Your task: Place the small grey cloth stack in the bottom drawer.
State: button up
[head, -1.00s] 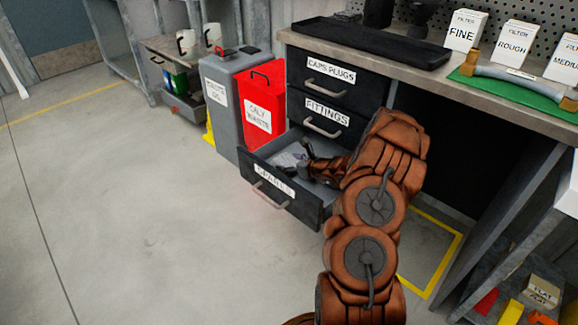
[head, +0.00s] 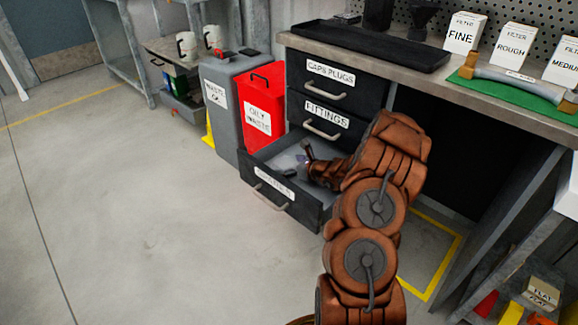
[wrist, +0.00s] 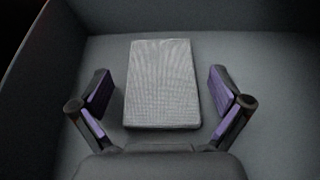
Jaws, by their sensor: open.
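The small grey cloth stack (wrist: 161,84) is a flat, ribbed rectangle lying on the floor of the open bottom drawer (wrist: 268,62). My gripper (head: 299,161) is open, with one purple-padded finger on each side of the stack in the wrist view. Gaps show between the fingers and the stack, so it is not clamped. In the head view the bottom drawer (head: 257,198) is pulled out, and my arm reaches into it from the right. The stack cannot be made out clearly there.
The closed fittings drawer (head: 300,125) and caps plugs drawer (head: 302,92) sit above, under the bench. A red oily waste bin (head: 258,123) and a grey waste oil bin (head: 222,122) stand left of the drawers. The floor in front is clear.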

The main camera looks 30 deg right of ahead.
jog(key=p+v, duration=0.2)
jog(key=v, duration=0.9)
jog(key=shift+s+d+r+p, duration=0.1)
jog(key=shift+s+d+p, duration=0.05)
jog(key=shift+s+p, duration=0.2)
